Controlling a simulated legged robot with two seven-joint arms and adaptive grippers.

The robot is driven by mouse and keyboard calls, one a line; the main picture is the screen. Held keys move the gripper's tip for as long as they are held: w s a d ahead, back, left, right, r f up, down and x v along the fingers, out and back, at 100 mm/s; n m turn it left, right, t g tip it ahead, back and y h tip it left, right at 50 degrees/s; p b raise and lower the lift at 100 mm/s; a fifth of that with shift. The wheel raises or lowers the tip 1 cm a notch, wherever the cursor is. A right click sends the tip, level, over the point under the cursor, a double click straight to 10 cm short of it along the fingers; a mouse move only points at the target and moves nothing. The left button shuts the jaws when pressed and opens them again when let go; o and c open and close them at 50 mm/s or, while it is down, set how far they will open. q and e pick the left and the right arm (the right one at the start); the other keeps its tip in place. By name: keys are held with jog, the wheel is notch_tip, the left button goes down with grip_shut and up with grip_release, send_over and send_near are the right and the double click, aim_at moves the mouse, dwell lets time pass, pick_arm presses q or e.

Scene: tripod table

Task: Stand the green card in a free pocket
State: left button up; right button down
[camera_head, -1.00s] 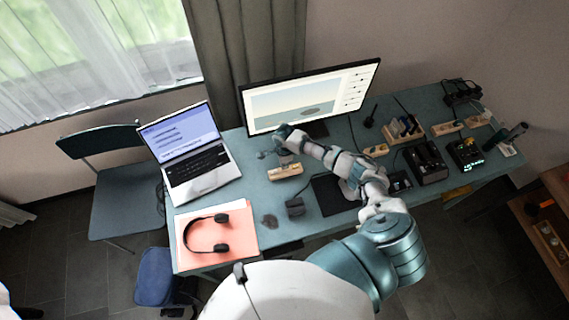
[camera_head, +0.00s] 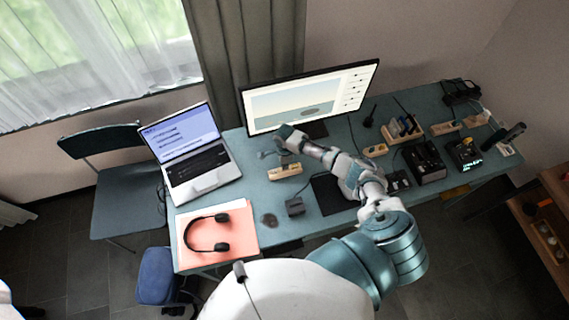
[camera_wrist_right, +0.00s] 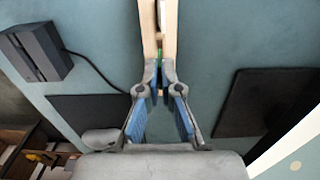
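My right gripper (camera_wrist_right: 159,72) points at a pale wooden block (camera_wrist_right: 152,25) in the right wrist view. Its fingers are drawn nearly together, with a thin strip of the green card (camera_wrist_right: 158,56) showing between the tips; they look shut on it. The card is seen almost edge-on, at the near end of the block, and its lower part is hidden. In the head view the right gripper (camera_head: 284,157) is just above the wooden block (camera_head: 285,172), left of the monitor stand. The card is too small to make out there. My left gripper is not in view.
A laptop (camera_head: 189,165), headphones (camera_head: 207,234) on a pink folder and a small dark box (camera_head: 295,206) lie left and in front. The monitor (camera_head: 309,99) stands behind the gripper. A wooden rack (camera_head: 403,131) and black devices (camera_head: 424,163) crowd the table's right side.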

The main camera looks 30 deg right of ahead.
jog(key=shift+p, duration=0.5)
jog(key=shift+a, duration=0.1)
dwell(0.5)
jog(key=shift+p, duration=0.4)
jog(key=shift+f+b, duration=0.8)
jog(key=shift+f, duration=0.5)
jog(key=c, duration=1.2)
grip_release()
jog(key=shift+c, duration=0.2)
